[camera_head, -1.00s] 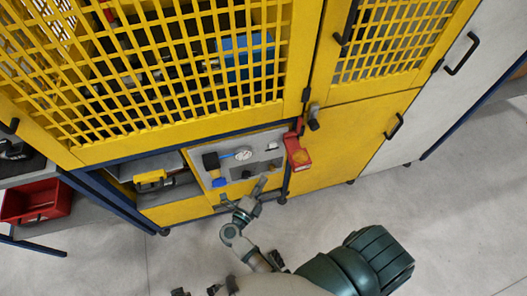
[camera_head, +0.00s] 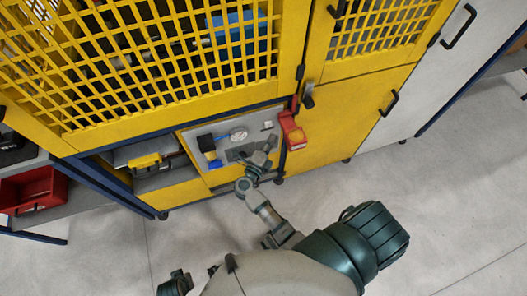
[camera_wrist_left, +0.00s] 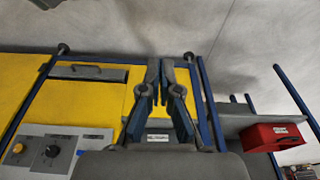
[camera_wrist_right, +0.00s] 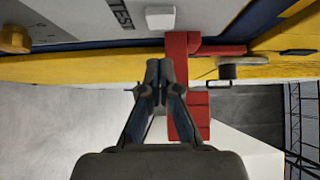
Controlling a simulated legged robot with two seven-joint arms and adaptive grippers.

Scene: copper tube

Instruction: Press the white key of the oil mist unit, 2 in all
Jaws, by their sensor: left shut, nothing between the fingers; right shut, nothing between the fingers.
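The oil mist unit is a grey panel (camera_head: 195,135) low in the yellow machine, with a round gauge (camera_head: 238,134), a dark block and blue parts. Its white key (camera_head: 268,125) is at the panel's upper right. In the right wrist view the white key (camera_wrist_right: 160,17) is beside the word TEST, above my fingertips and apart from them in the picture. My right gripper (camera_head: 270,143) is shut and empty, in front of the panel's lower right, just below the key. Contact with the panel cannot be told. My left gripper (camera_wrist_left: 160,64) is shut and empty in the left wrist view.
A red box (camera_head: 292,131) hangs just right of the panel, close to my right gripper; its red bracket (camera_wrist_right: 185,95) is behind the fingers. A yellow mesh guard (camera_head: 170,100) is above. A red bin (camera_head: 35,190) is at far left. The floor in front is clear.

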